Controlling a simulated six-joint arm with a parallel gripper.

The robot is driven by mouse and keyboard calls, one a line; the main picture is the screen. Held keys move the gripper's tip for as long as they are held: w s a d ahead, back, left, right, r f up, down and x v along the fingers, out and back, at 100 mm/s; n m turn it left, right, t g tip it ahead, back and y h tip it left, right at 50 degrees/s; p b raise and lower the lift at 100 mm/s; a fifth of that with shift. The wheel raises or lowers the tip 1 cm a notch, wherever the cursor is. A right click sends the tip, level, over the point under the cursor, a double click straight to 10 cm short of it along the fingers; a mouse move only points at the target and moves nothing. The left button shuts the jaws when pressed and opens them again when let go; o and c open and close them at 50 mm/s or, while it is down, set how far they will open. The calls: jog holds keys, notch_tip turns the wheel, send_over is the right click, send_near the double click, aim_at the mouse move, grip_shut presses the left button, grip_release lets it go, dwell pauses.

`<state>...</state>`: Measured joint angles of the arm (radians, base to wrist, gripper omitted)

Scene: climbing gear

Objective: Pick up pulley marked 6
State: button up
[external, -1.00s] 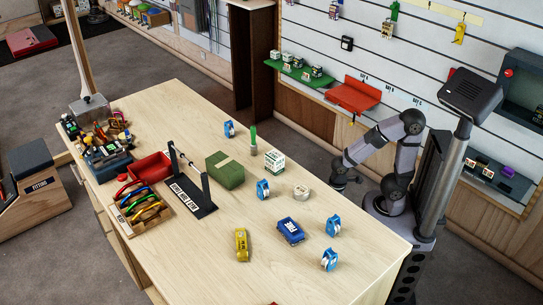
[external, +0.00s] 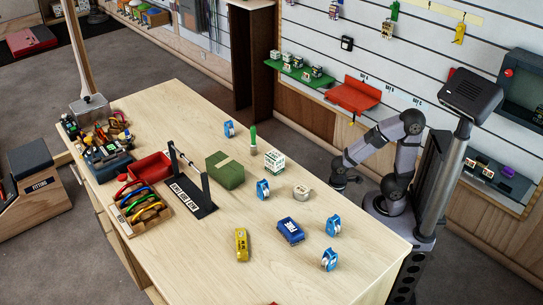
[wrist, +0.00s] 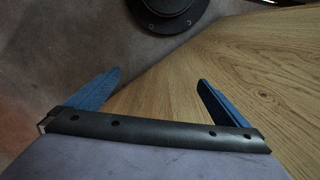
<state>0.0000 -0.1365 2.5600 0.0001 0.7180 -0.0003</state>
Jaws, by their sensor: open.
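Several blue-and-white pulleys stand on the wooden table: one at the back (external: 229,129), one near the middle (external: 263,189), and two at the right, one farther (external: 333,226) and one nearer the front (external: 329,260). Their numbers are too small to read, so I cannot tell which is marked 6. My gripper (external: 340,184) hangs near the table's right edge, apart from every pulley. In the wrist view its blue fingers (wrist: 160,80) are spread wide with nothing between them. No pulley shows in that view.
A blue labelled box (external: 290,231), a yellow item (external: 241,244), a small pale item (external: 301,192), a white printed box (external: 274,161) and a green box (external: 225,171) share the table. A black stand (external: 190,195) and a tool tray (external: 142,206) are at left. The front right is clear.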

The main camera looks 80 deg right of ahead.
jog(key=c, duration=1.3)
